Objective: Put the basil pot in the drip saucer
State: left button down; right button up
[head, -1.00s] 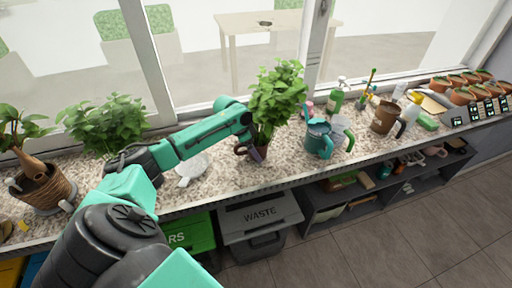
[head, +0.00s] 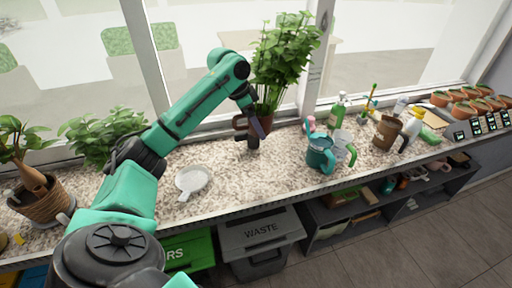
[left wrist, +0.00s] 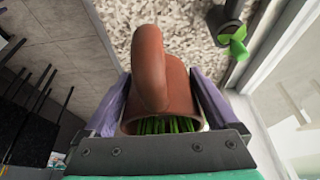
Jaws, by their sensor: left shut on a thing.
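The basil pot, a reddish-brown pot (head: 266,123) with tall leafy green stems, is at the window side of the counter in the head view. My left gripper (head: 254,128) is shut on it. In the left wrist view the terracotta pot (left wrist: 172,85) with its curved handle sits between the two purple fingers, green stems below its rim. It appears raised off the counter. A pale round dish with a short handle, apparently the drip saucer (head: 192,180), lies empty on the counter, left of and nearer than the pot. My right gripper is not in view.
A teal watering can (head: 320,156) and a green bottle (head: 338,112) stand right of the pot. Another leafy plant (head: 105,135) and a potted plant in a woven basket (head: 42,203) stand at left. Speckled counter (head: 235,178) is clear around the saucer. Window frames rise behind.

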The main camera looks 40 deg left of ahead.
pick_arm(q)
notch_tip(320, 180, up, 3)
jog(key=shift+f, duration=0.1)
jog(key=s+d+f, duration=0.2)
jog(key=d+f, duration=0.7)
jog(key=s+d+f, duration=0.2)
jog(key=d+f, duration=0.6)
jog(key=d, duration=0.1)
jog(key=s+d+f+n+y, duration=0.1)
jog(key=s+d+n+y, duration=0.1)
jog(key=s+n, duration=0.5)
jog(key=s, duration=0.4)
jog(key=shift+s+d+f+t+y, duration=0.3)
jog(key=shift+d+t, duration=0.1)
